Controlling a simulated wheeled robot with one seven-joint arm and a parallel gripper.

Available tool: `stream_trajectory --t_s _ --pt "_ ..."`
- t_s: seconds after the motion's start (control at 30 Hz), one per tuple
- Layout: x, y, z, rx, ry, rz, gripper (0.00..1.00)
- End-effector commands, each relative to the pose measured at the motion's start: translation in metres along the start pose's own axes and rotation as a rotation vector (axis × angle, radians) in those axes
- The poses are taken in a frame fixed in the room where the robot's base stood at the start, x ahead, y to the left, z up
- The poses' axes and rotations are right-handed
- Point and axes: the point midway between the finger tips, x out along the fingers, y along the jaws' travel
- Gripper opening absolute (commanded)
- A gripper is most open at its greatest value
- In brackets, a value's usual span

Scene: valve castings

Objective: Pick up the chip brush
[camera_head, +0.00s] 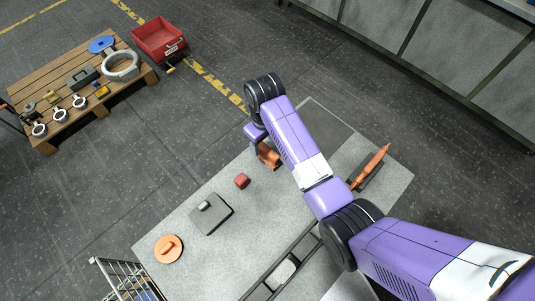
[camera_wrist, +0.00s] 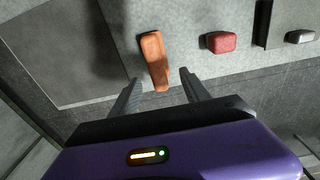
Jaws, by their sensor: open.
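An orange-brown elongated piece, which looks like the chip brush (camera_wrist: 153,55), lies on the grey worktop in the wrist view. Its near end reaches between my fingertips, with one finger on each side. My gripper (camera_wrist: 160,76) is open, with nothing held. In the head view the brush (camera_head: 269,156) is partly hidden by my arm, and my gripper (camera_head: 257,140) is just above and beside it. I cannot tell the exact height gap. No bristles can be made out.
A red block (camera_wrist: 220,42) lies right of the brush, then a dark block with a grey knob (camera_head: 211,214). An orange disc (camera_head: 168,249) is at the worktop's left. A long orange tool (camera_head: 372,166) lies on a dark holder at right. A dark mat (camera_head: 318,128) is behind my arm.

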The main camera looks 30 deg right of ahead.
Motion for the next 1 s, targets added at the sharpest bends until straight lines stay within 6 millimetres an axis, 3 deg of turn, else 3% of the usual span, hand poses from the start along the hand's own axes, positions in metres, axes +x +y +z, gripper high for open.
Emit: stream_trajectory --t_s 0.13,0.47,0.7,1.0 --pt "0.006 -0.004 0.013 -0.012 -0.055 -0.016 0.55" --pt "0.038 -0.002 0.017 -0.012 -0.058 -0.017 0.55" --pt "0.071 0.002 0.019 -0.012 -0.057 -0.016 0.55" --pt "0.080 0.002 0.019 -0.012 -0.053 -0.015 0.55"
